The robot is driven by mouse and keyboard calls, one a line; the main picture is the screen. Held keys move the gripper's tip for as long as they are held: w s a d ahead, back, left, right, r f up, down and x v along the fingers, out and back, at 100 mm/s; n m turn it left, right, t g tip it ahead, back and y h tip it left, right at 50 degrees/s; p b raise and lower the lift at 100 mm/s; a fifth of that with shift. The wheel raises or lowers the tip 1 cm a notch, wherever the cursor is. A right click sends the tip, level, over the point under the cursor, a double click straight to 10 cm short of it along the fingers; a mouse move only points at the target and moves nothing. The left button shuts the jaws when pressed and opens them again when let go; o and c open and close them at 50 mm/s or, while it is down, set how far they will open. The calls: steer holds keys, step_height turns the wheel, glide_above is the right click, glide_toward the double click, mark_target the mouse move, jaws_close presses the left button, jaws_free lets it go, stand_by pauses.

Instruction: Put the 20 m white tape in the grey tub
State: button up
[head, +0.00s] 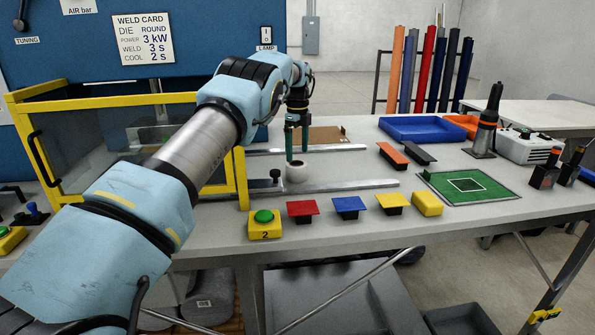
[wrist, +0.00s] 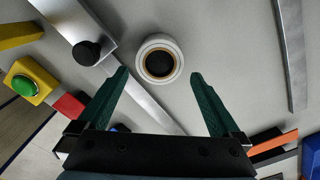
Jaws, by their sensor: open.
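The white tape (head: 295,173) is a small white roll standing on the grey bench between two metal rails. In the wrist view the white tape (wrist: 146,76) shows as a white ring with a tan inner ring and a dark centre, lying just beyond the fingertips. My gripper (head: 296,158) is open and points down over it; its green fingers (wrist: 159,76) are spread to either side, with nothing held. Below the bench at the right is a dark grey tub (head: 462,321), partly cut off; a larger grey open form (head: 345,305) is also under the bench. I cannot tell which is the task's grey tub.
A yellow-framed guard (head: 242,180) stands left of the gripper. A black knob (head: 275,174) on the front rail is close to the tape. Coloured blocks (head: 349,204) line the front edge. A blue tray (head: 420,129) and green mat (head: 468,187) are at right.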

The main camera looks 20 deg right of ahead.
mark_target(297, 163)
step_height(297, 163, down, 5)
steer(key=p, duration=0.3)
steer(key=shift+f, duration=0.5)
steer(key=shift+c, duration=0.4)
